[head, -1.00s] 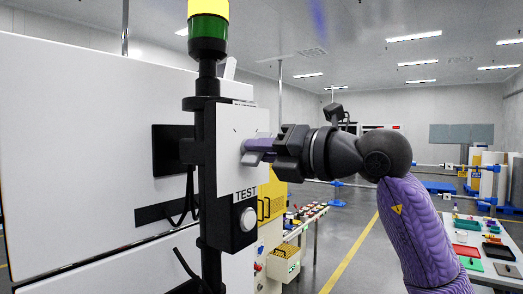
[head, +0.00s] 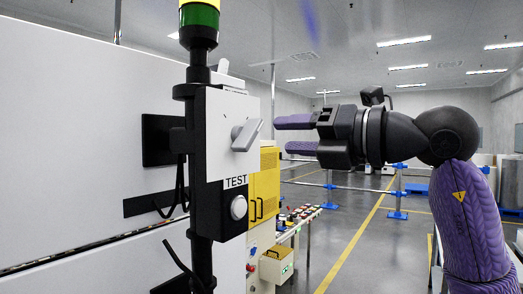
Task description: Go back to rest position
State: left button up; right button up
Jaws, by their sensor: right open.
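My right gripper (head: 297,136) shows right of centre in the head view. Its two purple fingers are spread apart, with nothing between them, and point left. It is to the right of a white switch box (head: 218,120) and apart from it. A grey rotary knob (head: 247,135) sits on the box's face, its handle tilted. Below it are a TEST label (head: 236,182) and a round white button (head: 239,207) on a black box. My left gripper does not show.
A large white cabinet (head: 70,130) fills the left. A black post carries a green and yellow signal light (head: 199,20). A yellow box (head: 264,185) and a table with small parts (head: 300,215) stand behind. Open floor lies at centre right.

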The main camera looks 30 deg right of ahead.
jog(key=v, duration=0.3)
